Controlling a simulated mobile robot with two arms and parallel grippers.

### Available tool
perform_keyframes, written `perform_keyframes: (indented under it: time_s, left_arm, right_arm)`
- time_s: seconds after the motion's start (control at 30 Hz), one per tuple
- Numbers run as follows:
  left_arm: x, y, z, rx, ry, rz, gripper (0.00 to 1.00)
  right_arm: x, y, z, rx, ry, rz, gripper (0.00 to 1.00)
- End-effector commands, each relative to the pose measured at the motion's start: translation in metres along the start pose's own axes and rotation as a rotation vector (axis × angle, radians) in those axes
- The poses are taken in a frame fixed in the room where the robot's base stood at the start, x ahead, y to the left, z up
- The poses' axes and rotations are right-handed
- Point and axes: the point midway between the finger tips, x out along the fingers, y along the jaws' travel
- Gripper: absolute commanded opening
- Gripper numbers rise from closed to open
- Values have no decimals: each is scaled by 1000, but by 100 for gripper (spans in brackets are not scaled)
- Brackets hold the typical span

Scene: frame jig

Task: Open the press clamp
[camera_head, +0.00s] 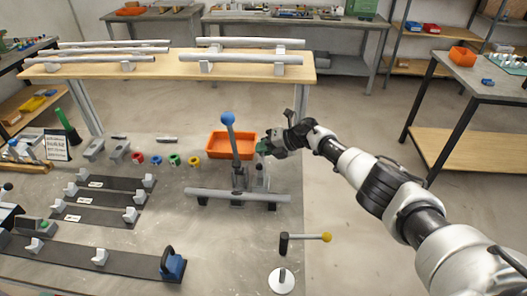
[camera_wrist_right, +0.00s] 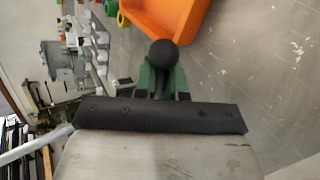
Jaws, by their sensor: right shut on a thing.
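A clamp fixture (camera_head: 238,180) stands on the grey bench and has a tall, nearly upright lever with a blue ball (camera_head: 228,118). A grey tube (camera_head: 215,194) lies across the supports at its foot. My right gripper (camera_head: 263,147) is just right of the blue-ball lever, above a short metal post (camera_head: 262,181). In the right wrist view its green fingers are shut on a black ball knob (camera_wrist_right: 163,53). The knob's shaft is hidden by the gripper, so I cannot tell how it joins the fixture. My left gripper is in neither view.
An orange bin (camera_head: 231,145) stands behind the fixture; the bin (camera_wrist_right: 168,15) also shows in the right wrist view. A yellow-ball lever (camera_head: 326,237) and a white disc (camera_head: 282,281) are in front. Dark rails with blocks (camera_head: 112,183) lie left. Open floor lies right of the bench.

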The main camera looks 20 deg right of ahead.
Motion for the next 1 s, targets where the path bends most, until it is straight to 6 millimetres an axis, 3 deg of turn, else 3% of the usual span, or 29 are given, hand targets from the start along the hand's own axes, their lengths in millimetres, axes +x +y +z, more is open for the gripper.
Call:
perform_keyframes:
  time_s: [0.37,0.4,0.57,0.87,1.0]
  left_arm:
    - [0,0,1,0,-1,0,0]
    - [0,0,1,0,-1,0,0]
    - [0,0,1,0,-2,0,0]
    - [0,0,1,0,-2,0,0]
    - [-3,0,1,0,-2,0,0]
  right_arm:
    - [-2,3,3,9,-4,5,0]
    - [-2,3,3,9,-4,5,13]
    - [-2,2,3,8,-3,4,35]
    - [-2,0,1,6,1,1,35]
    - [-15,0,2,6,0,0,35]
